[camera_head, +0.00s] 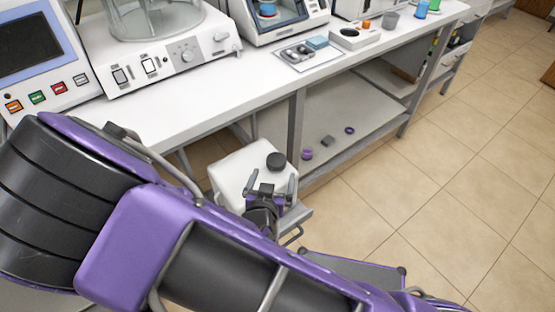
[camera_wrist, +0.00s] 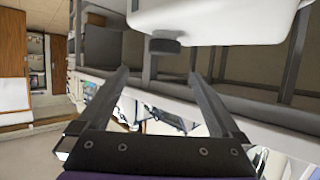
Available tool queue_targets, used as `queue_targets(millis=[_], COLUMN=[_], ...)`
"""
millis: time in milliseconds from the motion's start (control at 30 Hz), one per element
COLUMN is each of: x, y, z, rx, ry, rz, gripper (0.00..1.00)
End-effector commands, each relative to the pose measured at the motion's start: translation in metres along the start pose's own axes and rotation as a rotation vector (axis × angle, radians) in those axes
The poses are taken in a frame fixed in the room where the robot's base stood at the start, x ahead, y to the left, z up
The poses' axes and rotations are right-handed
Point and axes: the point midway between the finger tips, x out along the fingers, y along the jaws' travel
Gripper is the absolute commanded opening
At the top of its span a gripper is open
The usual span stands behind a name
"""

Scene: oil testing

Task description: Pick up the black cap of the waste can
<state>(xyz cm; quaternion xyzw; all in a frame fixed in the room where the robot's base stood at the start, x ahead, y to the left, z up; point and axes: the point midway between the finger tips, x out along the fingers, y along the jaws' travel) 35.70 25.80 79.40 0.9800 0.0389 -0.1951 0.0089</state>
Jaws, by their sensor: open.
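The waste can (camera_head: 230,176) is a white box-shaped container below the front of the bench in the head view. Its round black cap (camera_head: 276,161) sits on its top, toward the right. My gripper (camera_head: 270,181) is open and empty, just on the near side of the cap. The wrist view looks upside down; the white can (camera_wrist: 220,20) is at the top, with the black cap (camera_wrist: 165,46) projecting downward from it. There, the cap lies beyond the fingertips (camera_wrist: 158,76), in line with the gap between them, and does not appear to be touched.
The white bench (camera_head: 190,104) holds lab instruments, with its front edge beyond the can. A lower shelf (camera_head: 350,135) with small items and a bench leg (camera_head: 297,125) stand to the right. Tiled floor (camera_head: 430,185) on the right is open.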

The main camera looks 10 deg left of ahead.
Motion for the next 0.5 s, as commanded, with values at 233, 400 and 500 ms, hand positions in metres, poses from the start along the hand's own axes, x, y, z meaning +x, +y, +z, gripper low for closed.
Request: queue_targets(millis=[233,400,500], x=[0.04,0.05,0.063], y=[0.0,-0.001,-0.004], z=[0.0,0.001,0.003], rx=[0.002,0.001,0.001], ry=[0.001,0.001,0.002], rz=[0.001,0.0,0.002], gripper=[1.0,1.0,1.0])
